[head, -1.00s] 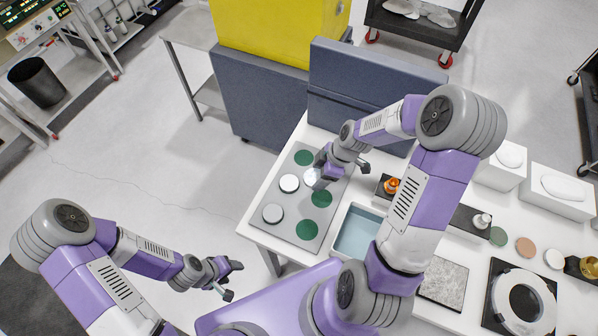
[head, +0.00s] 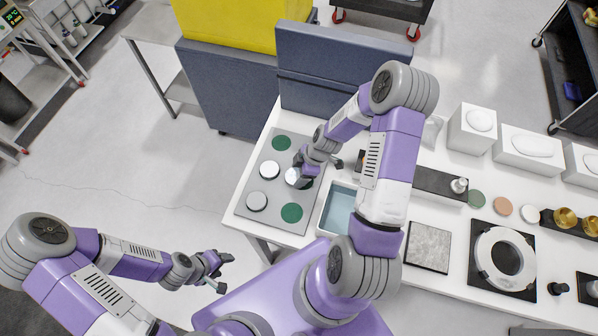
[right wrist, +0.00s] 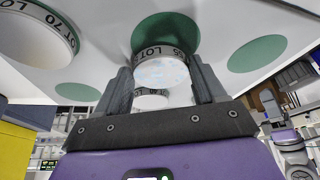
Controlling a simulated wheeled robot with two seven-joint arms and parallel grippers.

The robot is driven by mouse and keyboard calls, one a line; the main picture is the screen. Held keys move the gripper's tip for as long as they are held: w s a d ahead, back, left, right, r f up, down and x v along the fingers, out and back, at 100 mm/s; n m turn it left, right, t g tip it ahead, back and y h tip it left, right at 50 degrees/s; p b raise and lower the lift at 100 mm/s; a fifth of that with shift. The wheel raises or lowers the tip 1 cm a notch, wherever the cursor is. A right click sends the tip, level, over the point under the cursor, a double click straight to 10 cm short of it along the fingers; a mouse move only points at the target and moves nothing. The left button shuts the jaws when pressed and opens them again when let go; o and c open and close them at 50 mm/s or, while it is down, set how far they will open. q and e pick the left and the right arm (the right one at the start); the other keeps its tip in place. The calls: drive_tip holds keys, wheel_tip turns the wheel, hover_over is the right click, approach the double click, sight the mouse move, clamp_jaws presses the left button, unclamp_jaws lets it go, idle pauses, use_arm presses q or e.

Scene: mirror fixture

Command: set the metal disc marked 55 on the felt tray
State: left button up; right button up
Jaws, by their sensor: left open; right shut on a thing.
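The metal disc (right wrist: 162,74) between my right gripper's fingers has a rim label that appears to read LOT 55. My right gripper (head: 298,178) is shut on this disc over the grey board (head: 274,205). A green spot shows behind the disc in the right wrist view; I cannot tell whether the disc is clear of the board. A white-rimmed tray with a blue-green lining (head: 338,209), likely the felt tray, stands just right of the board and looks empty. My left gripper (head: 222,271) is open and empty, away from the table at lower left.
Two other silvery discs (head: 270,170) (head: 257,201) sit on the board; one is labelled LOT 70 in the right wrist view (right wrist: 40,30). Green spots (head: 291,212) are bare. A blue-grey partition (head: 340,70) stands behind. A ring fixture (head: 503,258) and stone slab (head: 428,246) lie right.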

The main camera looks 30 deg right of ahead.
drive_tip(key=shift+f, duration=0.1)
drive_tip(key=o, duration=1)
drive_tip(key=v, duration=1.2)
drive_tip(key=shift+b, duration=0.4)
